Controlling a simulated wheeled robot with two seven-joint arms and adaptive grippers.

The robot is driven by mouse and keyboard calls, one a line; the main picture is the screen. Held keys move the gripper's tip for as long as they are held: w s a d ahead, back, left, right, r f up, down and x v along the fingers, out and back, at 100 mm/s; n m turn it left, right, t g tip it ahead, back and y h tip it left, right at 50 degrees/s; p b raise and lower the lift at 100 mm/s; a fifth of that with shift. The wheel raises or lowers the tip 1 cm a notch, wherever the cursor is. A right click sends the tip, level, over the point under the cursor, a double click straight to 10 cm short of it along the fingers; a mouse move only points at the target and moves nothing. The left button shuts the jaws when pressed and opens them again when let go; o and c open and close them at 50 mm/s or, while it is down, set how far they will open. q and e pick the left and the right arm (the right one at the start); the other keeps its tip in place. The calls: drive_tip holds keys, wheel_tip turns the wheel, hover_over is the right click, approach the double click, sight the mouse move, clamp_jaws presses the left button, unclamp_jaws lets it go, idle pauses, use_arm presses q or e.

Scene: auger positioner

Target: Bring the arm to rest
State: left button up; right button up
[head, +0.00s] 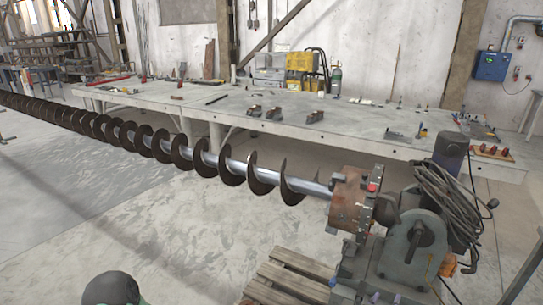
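A long dark auger (205,160) with a grey shaft runs from the far left to the positioner at the right. Its near end meets the positioner's rusty brown chuck (352,200), which has a small red part (372,187) on it. The grey positioner body (410,245) stands at the lower right, with dark cables looped over its top. Neither of my grippers shows. A dark rounded shape (112,288) at the bottom left edge is cut off by the frame; I cannot tell which part it is.
A long grey workbench (360,125) with tools and small metal parts stands behind the auger. A yellow machine (303,63) stands at its back. A wooden pallet (290,283) lies beside the positioner. A blue box (491,66) hangs on the wall.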

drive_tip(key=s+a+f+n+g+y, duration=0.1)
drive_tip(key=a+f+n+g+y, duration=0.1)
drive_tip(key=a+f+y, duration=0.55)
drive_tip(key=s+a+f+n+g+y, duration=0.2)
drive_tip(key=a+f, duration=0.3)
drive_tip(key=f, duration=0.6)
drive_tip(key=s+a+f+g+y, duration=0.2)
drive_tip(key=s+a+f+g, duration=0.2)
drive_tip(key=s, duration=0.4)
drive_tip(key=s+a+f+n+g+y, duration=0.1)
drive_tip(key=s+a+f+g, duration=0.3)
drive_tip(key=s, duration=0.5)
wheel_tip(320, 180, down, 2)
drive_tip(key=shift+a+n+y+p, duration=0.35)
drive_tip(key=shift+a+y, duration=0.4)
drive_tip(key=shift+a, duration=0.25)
